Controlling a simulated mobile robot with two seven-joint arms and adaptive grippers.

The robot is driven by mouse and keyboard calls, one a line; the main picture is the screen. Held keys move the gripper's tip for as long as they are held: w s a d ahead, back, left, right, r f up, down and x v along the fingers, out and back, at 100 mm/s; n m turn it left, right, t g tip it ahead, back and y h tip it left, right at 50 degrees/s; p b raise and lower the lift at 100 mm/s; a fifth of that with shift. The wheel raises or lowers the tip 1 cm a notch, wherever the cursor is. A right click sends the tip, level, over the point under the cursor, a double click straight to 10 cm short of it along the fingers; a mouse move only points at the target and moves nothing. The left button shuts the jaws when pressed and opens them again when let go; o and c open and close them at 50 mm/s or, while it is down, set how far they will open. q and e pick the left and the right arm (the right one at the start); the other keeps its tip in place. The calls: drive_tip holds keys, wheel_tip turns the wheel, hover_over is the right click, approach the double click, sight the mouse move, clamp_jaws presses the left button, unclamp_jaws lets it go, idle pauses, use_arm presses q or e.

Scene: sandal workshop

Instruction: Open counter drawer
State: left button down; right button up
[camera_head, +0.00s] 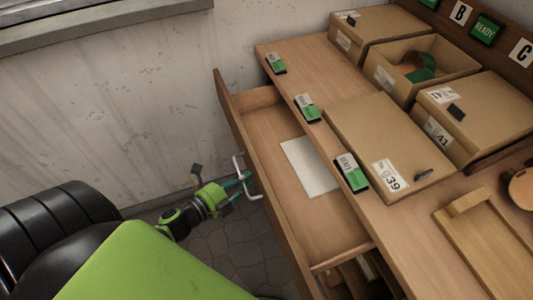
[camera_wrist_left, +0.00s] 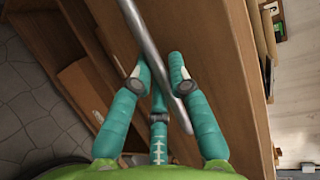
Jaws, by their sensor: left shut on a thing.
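The counter drawer (camera_head: 335,226) stands pulled well out from the wooden counter in the head view, its inside visible. A pale sheet (camera_head: 310,166) lies on its floor. Its light metal handle (camera_head: 237,164) is on the drawer front; in the left wrist view the handle (camera_wrist_left: 146,42) is a grey bar running between the fingers. My left gripper (camera_head: 243,182), green with teal fingers, is shut on the handle. Its fingers (camera_wrist_left: 160,68) also show around the bar in the left wrist view. My right gripper is not in view.
Several cardboard boxes (camera_head: 375,135) stand on the counter, one open with a sandal part (camera_head: 420,67) inside. Green-and-white tags (camera_head: 306,107) line the counter edge. A wooden tray (camera_head: 495,235) lies at the right. Tiled floor (camera_head: 240,245) shows left of the drawer, before a grey wall.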

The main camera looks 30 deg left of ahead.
use_arm(q)
drive_tip(key=s+a, duration=0.3)
drive_tip(key=s, duration=0.2)
drive_tip(key=shift+a, duration=0.35)
drive_tip(key=shift+w, duration=0.1)
drive_tip(key=c, duration=1.4)
unclamp_jaws()
drive_tip(key=v, duration=1.2)
drive_tip(key=shift+f, duration=0.1)
